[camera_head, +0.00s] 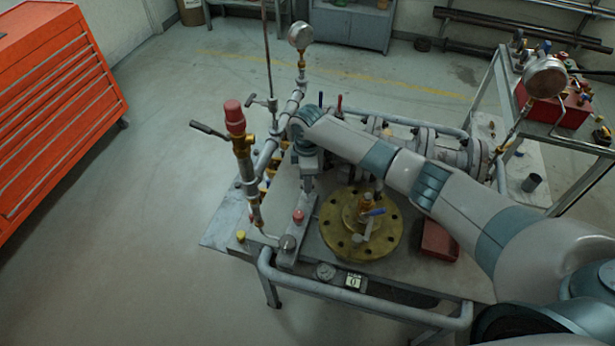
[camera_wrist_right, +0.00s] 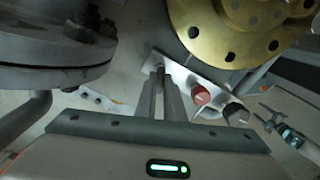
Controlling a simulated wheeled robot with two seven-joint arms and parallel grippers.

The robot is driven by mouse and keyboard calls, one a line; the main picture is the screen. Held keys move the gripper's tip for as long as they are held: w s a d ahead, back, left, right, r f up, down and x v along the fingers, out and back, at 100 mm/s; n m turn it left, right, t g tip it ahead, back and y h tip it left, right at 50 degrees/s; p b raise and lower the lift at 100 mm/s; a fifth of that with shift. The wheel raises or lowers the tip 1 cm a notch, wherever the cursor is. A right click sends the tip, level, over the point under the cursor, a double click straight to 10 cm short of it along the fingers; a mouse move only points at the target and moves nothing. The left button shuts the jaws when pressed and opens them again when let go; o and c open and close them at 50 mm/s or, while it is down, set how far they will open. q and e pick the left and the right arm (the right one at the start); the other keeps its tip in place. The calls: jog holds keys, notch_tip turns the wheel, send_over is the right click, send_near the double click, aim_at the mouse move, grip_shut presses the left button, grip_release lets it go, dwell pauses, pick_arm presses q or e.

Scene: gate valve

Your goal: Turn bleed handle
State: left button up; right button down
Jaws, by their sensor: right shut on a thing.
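My right arm comes in from the right in the head view, and my right gripper (camera_head: 308,182) points down over the left part of the valve bench. In the right wrist view the two fingers (camera_wrist_right: 162,75) lie close together, shut on a small dark part between their tips. This part appears to be the bleed handle; the fingers hide most of it, so its angle cannot be told. A grey plate with a red knob (camera_wrist_right: 200,95) and a black knob (camera_wrist_right: 236,113) lies past the fingertips. The red knob also shows in the head view (camera_head: 298,216). My left gripper is out of view.
A brass flange (camera_head: 340,246) with a blue-handled valve (camera_head: 374,212) sits right of the gripper. A red-capped upright pipe (camera_head: 235,118) with a black lever (camera_head: 208,130) stands to the left. A grey pipe flange (camera_wrist_right: 65,50) is close in the wrist view. Open floor lies left.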

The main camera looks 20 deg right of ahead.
jog(key=shift+r+m+p, duration=0.1)
jog(key=shift+m+p, duration=0.3)
jog(key=shift+m, duration=0.4)
jog(key=shift+m+p, duration=0.3)
jog(key=shift+m, duration=0.9)
jog(key=c, duration=1.9)
grip_release()
jog(key=shift+o, duration=0.2)
jog(key=shift+r, duration=0.1)
notch_tip(320, 180, up, 17)
jog(key=b, duration=0.5)
